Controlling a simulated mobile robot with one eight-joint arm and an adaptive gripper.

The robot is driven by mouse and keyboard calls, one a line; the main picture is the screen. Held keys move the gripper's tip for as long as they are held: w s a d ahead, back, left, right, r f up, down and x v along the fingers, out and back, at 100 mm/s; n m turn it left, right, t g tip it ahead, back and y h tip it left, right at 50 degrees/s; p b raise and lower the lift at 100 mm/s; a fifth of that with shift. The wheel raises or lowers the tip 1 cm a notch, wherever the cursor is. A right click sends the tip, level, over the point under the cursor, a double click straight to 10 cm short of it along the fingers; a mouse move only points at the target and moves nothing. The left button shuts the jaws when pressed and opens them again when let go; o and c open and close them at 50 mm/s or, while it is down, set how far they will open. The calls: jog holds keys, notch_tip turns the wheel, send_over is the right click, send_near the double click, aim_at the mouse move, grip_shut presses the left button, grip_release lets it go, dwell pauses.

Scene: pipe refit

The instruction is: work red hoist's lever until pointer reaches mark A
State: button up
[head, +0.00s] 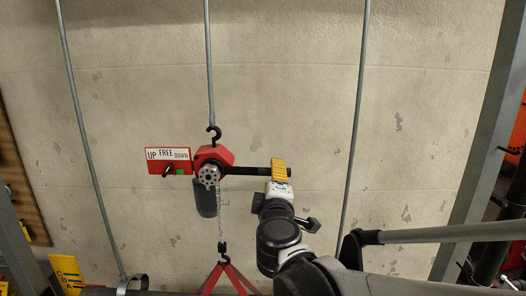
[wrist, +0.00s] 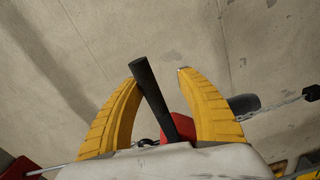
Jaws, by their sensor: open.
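The red hoist (head: 212,156) hangs from a hook on a grey rod in the head view. Its black lever (head: 250,171) sticks out level to the right. My gripper (head: 279,168) is at the lever's outer end. A red selector plate (head: 168,160) marked UP, FREE and DOWN is on the hoist's left, with a black knob and a green patch below the words. A yellow lettered scale (head: 66,271) is at the lower left; I cannot make out its pointer.
A chain (head: 220,232) runs down from the hoist to a red sling (head: 229,276). Thin grey rods stand left and right of it. A grey post (head: 484,130) stands at the right. The wall behind is bare.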

jog(key=shift+f, duration=0.4)
jog(key=shift+a+f+m+b, duration=0.2)
jog(key=shift+f+m+b, duration=0.1)
jog(key=shift+f+b, duration=0.3)
jog(key=shift+a+f+m+b, duration=0.2)
jog(key=shift+f+m+b, duration=0.1)
jog(key=shift+f+b, duration=0.3)
jog(key=shift+a+f+m+b, duration=0.2)
jog(key=shift+f+m+b, duration=0.1)
jog(key=shift+f+b, duration=0.3)
jog(key=shift+f, duration=0.2)
jog(key=a+f+b, duration=0.1)
jog(key=a+f+m+b, duration=0.1)
jog(key=f, duration=0.1)
jog(key=shift+a+f+b, duration=0.1)
jog(key=shift+f+b, duration=0.05)
jog(key=shift+b, duration=0.25)
